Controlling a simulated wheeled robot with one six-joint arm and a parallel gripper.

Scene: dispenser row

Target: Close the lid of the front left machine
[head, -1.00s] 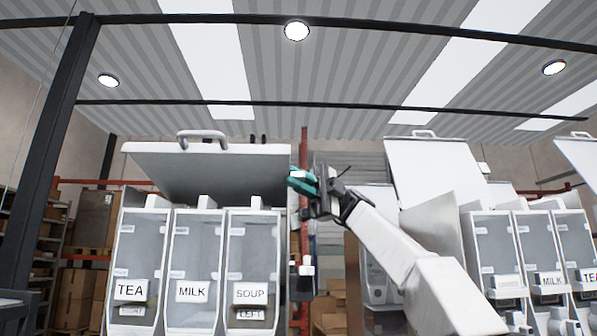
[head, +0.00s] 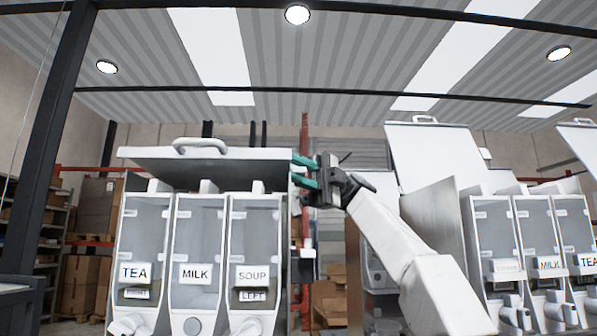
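The front left machine (head: 199,262) is a white dispenser with three windowed compartments labelled TEA, MILK and SOUP. Its grey lid (head: 215,168), with a loop handle (head: 199,145) on top, is tilted only slightly open, with a narrow dark gap above the compartments. My gripper (head: 303,172) has teal fingers, one above the other and spread apart. It is at the lid's right edge, with the fingertips at or overlapping the lid's right corner in the head view. I cannot tell whether they touch it. Nothing is seen between the fingers.
A second machine (head: 535,265) on the right has its lid (head: 440,158) standing open. Another dispenser (head: 378,265) is partly hidden behind my arm. Shelves with cardboard boxes (head: 82,275) stand behind on the left. A passage lies between the machines.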

